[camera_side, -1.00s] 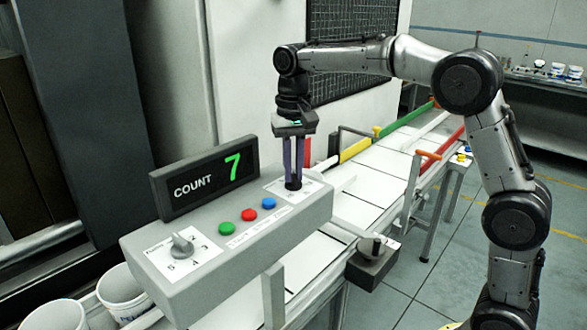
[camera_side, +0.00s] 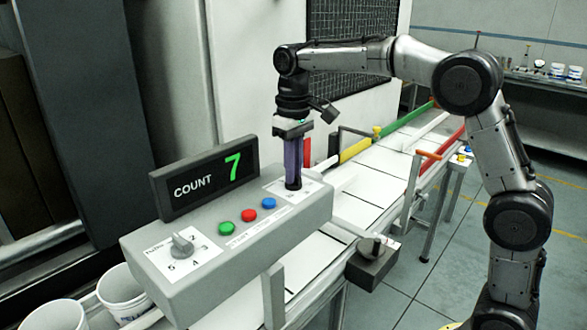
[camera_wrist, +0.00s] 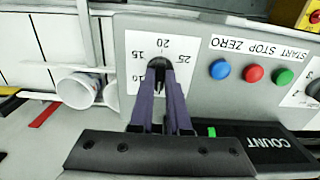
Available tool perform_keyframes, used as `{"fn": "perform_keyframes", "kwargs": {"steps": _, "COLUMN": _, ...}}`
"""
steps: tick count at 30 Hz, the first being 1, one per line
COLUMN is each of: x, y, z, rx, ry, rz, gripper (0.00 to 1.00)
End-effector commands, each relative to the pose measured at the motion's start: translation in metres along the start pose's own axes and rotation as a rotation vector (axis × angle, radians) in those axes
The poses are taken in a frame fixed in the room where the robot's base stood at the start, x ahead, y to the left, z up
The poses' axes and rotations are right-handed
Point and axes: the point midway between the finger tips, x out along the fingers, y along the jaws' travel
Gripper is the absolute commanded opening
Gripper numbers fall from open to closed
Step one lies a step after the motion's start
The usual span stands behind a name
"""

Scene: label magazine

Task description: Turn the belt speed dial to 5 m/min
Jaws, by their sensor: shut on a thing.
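The control box (camera_side: 235,262) carries a dial at its right end, hidden mostly by my fingers. In the wrist view this dark dial (camera_wrist: 158,64) sits on a white scale plate (camera_wrist: 165,45), which reads 10, 15, 20 and 25, upside down. My gripper (camera_side: 293,186) points straight down, shut on this dial; its long purple fingers also show in the wrist view (camera_wrist: 158,72). The dial's pointer and the scale's lower end are hidden behind the fingers, so I cannot tell its setting.
A second, grey dial (camera_side: 182,243) sits at the box's left end. Green (camera_side: 225,228), red (camera_side: 249,215) and blue (camera_side: 269,203) buttons lie between. The COUNT display (camera_side: 206,178) behind them shows 7.

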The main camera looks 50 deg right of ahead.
Motion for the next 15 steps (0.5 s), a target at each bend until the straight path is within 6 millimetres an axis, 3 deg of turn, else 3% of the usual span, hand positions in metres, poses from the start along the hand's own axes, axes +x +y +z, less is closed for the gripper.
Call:
{"fn": "perform_keyframes", "kwargs": {"steps": 12, "x": -0.0011, "y": -0.0001, "z": 0.0000, "rx": -0.009, "ry": 0.002, "rz": 0.000, "gripper": 0.00}}
{"fn": "perform_keyframes", "kwargs": {"steps": 13, "x": -0.0011, "y": -0.0001, "z": 0.0000, "rx": -0.009, "ry": 0.002, "rz": 0.000, "gripper": 0.20}}
{"fn": "perform_keyframes", "kwargs": {"steps": 15, "x": -0.0009, "y": -0.0001, "z": 0.0000, "rx": -0.009, "ry": 0.002, "rz": 0.000, "gripper": 0.33}}
